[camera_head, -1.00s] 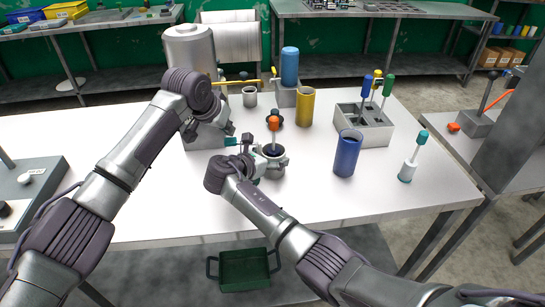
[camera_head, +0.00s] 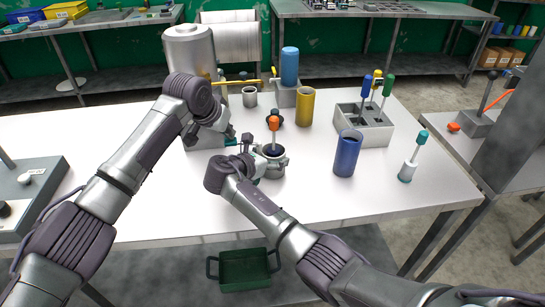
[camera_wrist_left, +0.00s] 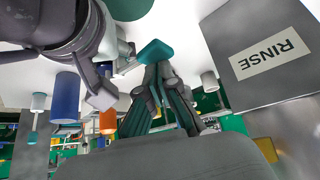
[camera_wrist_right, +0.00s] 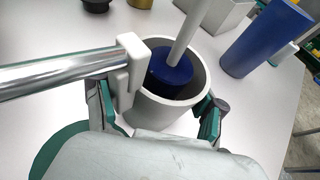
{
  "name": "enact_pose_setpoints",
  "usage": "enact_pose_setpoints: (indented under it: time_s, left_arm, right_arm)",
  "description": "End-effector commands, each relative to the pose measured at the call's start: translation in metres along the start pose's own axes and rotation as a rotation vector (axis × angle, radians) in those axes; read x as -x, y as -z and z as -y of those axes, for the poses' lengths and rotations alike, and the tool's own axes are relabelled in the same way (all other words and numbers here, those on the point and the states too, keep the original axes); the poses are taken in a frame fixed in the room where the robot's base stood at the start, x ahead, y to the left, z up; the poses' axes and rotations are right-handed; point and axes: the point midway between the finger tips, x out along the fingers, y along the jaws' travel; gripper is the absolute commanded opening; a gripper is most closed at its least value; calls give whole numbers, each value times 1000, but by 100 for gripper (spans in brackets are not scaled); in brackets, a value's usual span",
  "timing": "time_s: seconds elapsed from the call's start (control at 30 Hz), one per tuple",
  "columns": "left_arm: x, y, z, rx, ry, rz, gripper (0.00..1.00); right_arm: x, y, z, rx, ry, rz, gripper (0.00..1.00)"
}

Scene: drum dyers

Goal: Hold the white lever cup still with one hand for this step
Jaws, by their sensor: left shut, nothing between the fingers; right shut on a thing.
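The white lever cup (camera_head: 274,167) stands on the white table in front of the grey tank. It also shows in the right wrist view (camera_wrist_right: 158,114), with a chrome lever (camera_wrist_right: 60,75) in a white clamp at its rim. My left gripper (camera_head: 234,141) is shut and empty, behind and left of the cup, in front of the grey base. Its closed fingertips show in the left wrist view (camera_wrist_left: 155,52).
A blue cylinder (camera_head: 347,154) and a yellow one (camera_head: 306,107) stand right of the cup. A grey holder (camera_head: 361,128) with coloured-handled tools and a white-and-teal tool (camera_head: 408,168) stand farther right. A grey box marked RINSE (camera_wrist_left: 255,85) is close to my left gripper.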

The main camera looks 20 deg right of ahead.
Motion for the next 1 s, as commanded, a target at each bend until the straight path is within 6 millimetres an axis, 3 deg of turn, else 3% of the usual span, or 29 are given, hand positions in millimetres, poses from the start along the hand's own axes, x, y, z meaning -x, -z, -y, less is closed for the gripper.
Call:
enact_pose_setpoints:
  time_s: [1.0]
  left_arm:
    - [-35, -24, -1, 0, -2, 1, 0]
  right_arm:
    - [0, 3, 0, 1, 1, -5, 23]
